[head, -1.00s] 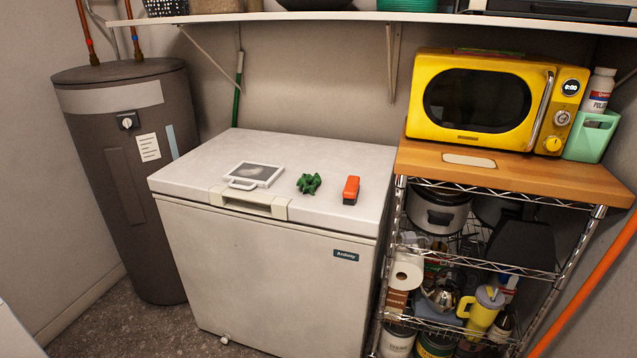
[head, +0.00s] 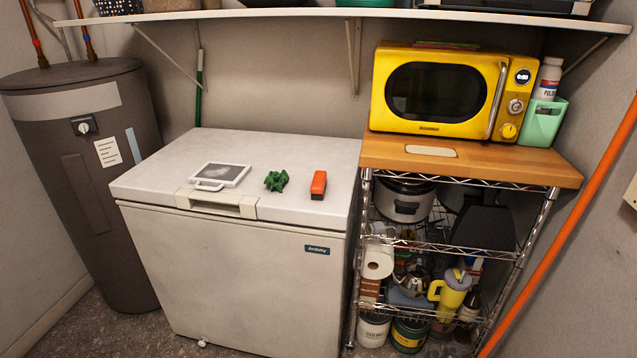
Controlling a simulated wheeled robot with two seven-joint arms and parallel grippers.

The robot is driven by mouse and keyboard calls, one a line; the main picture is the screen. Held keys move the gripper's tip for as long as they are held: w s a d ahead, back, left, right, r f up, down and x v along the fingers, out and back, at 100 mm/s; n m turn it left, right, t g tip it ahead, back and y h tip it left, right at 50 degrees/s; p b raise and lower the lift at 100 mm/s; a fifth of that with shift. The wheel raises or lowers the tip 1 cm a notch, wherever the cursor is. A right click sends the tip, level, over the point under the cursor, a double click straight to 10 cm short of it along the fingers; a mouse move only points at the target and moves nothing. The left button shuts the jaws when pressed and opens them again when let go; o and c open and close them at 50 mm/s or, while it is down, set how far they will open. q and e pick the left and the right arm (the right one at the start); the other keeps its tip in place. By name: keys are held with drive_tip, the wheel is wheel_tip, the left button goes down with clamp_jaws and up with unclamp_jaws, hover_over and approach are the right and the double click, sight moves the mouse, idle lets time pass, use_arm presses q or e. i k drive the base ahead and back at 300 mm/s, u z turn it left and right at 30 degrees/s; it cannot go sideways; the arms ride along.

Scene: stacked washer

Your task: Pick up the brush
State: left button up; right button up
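A small orange block-shaped item (head: 318,185) with a dark lower front end lies on the white chest freezer's lid, near its right side. It may be the brush, but its bristles cannot be made out. A dark green lumpy item (head: 276,181) lies to its left, apart from it. A white framed panel with a handle (head: 219,175) lies further left on the lid. Neither of my grippers is in view.
The white freezer (head: 230,270) stands between a grey water heater (head: 85,200) and a wire rack (head: 440,248) with a wooden top (head: 470,165). A yellow microwave (head: 440,92) sits on that top. A white shelf (head: 300,14) runs above. An orange pole (head: 560,230) leans at the right.

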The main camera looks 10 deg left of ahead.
sight(317, 186)
drive_tip(key=u, duration=1.5)
drive_tip(key=i, duration=1.2)
drive_tip(key=z, duration=1.05)
